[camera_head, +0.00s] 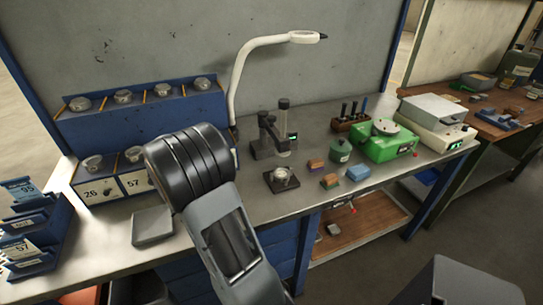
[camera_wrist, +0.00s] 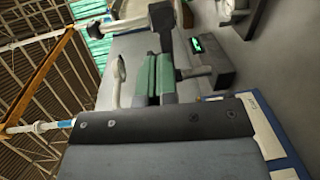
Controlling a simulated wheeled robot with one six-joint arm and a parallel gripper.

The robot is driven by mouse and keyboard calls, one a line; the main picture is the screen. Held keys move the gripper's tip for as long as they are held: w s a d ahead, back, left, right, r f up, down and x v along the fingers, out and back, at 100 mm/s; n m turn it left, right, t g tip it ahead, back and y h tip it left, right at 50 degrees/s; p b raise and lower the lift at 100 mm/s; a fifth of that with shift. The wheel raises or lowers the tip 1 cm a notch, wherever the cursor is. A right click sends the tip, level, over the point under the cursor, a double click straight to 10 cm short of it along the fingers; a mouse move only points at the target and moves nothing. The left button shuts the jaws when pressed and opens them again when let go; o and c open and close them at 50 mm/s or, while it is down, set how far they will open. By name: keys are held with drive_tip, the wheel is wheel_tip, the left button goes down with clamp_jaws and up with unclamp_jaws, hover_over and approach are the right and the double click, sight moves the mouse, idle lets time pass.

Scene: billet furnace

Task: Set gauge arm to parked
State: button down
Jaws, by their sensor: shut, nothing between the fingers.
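A dark gauge stand (camera_head: 268,137) stands on the bench in the head view. It has a short arm, an upright cylinder and a small green-lit display (camera_head: 292,137). In the wrist view a dark block with a lit green display (camera_wrist: 197,44) lies just beyond the fingers, seen sideways. My gripper (camera_wrist: 158,56) shows there as two green-faced fingers side by side, shut and empty. I cannot tell whether they touch the stand. In the head view my black wrist hides the gripper. The gauge arm's exact setting is not clear.
A round metal piece on a dark base (camera_head: 282,179) sits in front of the stand. A white-necked lamp (camera_head: 240,75) rises behind. A green device (camera_head: 385,141) and small coloured blocks lie right. Blue bins (camera_head: 30,240) stand left. The bench's front edge is mostly clear.

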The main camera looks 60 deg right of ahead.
sight(278, 145)
drive_tip(key=shift+w+d+f+g+h, duration=0.15)
drive_tip(key=shift+w+d+g+h, duration=0.15)
drive_tip(key=shift+d+h, duration=0.15)
drive_tip(key=p+x, duration=0.3)
drive_tip(key=x, duration=1.1)
drive_tip(key=shift+a+f, duration=0.1)
drive_tip(key=shift+f, duration=0.05)
drive_tip(key=shift+w+f, duration=0.1)
